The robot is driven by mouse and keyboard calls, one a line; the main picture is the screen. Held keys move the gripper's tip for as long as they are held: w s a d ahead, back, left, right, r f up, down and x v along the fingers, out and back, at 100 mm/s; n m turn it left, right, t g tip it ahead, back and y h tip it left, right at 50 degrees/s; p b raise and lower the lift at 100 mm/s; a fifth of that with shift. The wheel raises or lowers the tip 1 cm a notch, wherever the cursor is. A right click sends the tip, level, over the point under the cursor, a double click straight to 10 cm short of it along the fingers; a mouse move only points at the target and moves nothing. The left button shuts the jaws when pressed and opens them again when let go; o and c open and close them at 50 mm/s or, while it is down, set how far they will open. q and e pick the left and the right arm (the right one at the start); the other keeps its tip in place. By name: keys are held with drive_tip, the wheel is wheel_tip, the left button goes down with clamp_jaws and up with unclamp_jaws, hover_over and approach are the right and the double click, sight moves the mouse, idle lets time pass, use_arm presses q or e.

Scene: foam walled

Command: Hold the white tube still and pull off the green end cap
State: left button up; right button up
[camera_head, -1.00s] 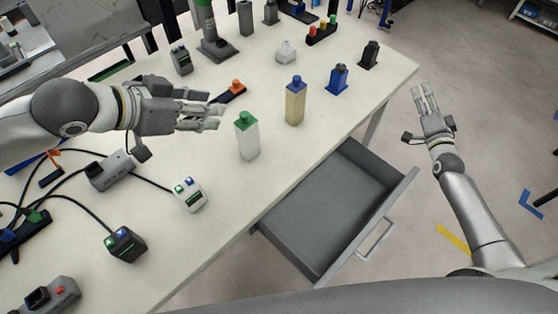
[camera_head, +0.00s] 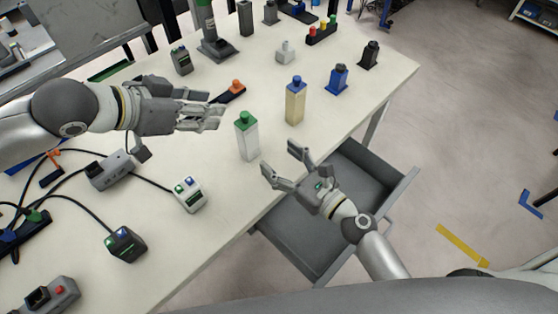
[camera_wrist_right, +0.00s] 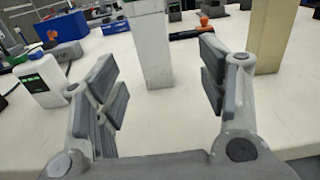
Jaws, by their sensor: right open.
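The white tube (camera_head: 247,142) stands upright on the table, with the green end cap (camera_head: 244,120) on its top. In the right wrist view the tube (camera_wrist_right: 150,45) stands beyond and between my right fingers; its cap is out of the picture. My left gripper (camera_head: 218,117) is just left of the tube near cap height, fingers pointing at it; I cannot tell how wide its fingers are apart. My right gripper (camera_head: 279,164) is open and empty, at the table's front edge to the right of the tube, fingers spread. It also shows in the right wrist view (camera_wrist_right: 160,85).
A beige bottle with a blue cap (camera_head: 295,105) stands right of the tube. A white box with buttons (camera_head: 189,195) lies in front left. An open grey drawer (camera_head: 300,245) juts out below my right gripper. An orange-and-black item (camera_head: 234,90) lies behind the tube.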

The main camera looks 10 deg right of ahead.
sight(253, 141)
drive_tip(key=shift+s+a+r, duration=0.1)
drive_tip(key=shift+s+a, duration=0.1)
drive_tip(key=shift+a, duration=0.2)
drive_tip(key=shift+w+a, duration=0.2)
drive_tip(key=shift+a, duration=0.05)
drive_tip(key=x, duration=1)
drive_tip(key=shift+a+r, duration=0.1)
